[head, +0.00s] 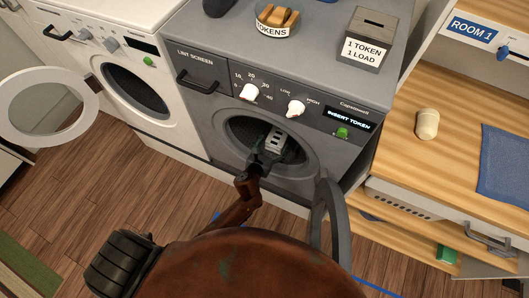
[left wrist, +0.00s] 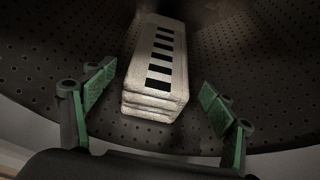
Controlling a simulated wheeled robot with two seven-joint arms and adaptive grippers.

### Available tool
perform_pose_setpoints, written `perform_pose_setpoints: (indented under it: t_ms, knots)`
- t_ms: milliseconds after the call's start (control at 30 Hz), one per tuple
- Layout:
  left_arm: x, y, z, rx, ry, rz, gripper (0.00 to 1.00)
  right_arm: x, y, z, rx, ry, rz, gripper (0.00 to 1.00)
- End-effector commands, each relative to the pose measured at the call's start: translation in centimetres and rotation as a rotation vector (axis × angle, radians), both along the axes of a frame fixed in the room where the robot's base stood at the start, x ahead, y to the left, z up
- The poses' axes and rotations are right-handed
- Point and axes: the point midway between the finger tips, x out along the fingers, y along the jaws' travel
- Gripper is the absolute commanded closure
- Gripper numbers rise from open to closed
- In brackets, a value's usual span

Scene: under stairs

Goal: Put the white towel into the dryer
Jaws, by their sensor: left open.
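The white towel (left wrist: 157,65) is folded in a stack with a row of black squares along its top. It lies inside the perforated drum (left wrist: 60,75) of the grey dryer (head: 207,115). In the head view the towel (head: 276,138) shows within the round opening. The dryer's round door (head: 328,212) stands open to the right. My left gripper (head: 268,152) is at the opening. In the left wrist view its green fingers are spread wide on either side of the towel's near end, with gaps on both sides. My right gripper is not in view.
A white machine (head: 131,82) with its round door (head: 45,108) open stands to the left. A token bowl (head: 274,29) and a token box (head: 369,48) sit on the grey dryer. A wooden counter (head: 460,110) is at the right, with a blue cloth (head: 505,165).

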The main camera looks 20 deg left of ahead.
Motion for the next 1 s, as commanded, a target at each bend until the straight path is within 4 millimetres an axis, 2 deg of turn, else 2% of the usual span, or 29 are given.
perform_pose_setpoints:
  t_ms: [33, 233, 433, 600, 1000]
  knots:
    - [-1.0, 0.1, 0.7, 0.001, -0.001, 0.001, 0.22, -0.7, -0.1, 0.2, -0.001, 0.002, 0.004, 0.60]
    - [-4.2, 0.3, 1.9, 0.000, 0.000, 0.002, 0.22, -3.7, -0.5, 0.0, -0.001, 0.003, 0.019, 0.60]
    - [-6.5, 0.3, 2.7, -0.002, 0.000, 0.002, 0.22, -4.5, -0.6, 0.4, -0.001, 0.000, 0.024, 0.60]
    - [-7.2, 0.3, 2.8, 0.000, 0.000, 0.001, 0.22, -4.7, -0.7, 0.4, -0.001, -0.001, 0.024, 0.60]
    - [-7.2, 0.3, 2.8, -0.001, 0.001, 0.001, 0.22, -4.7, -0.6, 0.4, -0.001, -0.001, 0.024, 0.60]
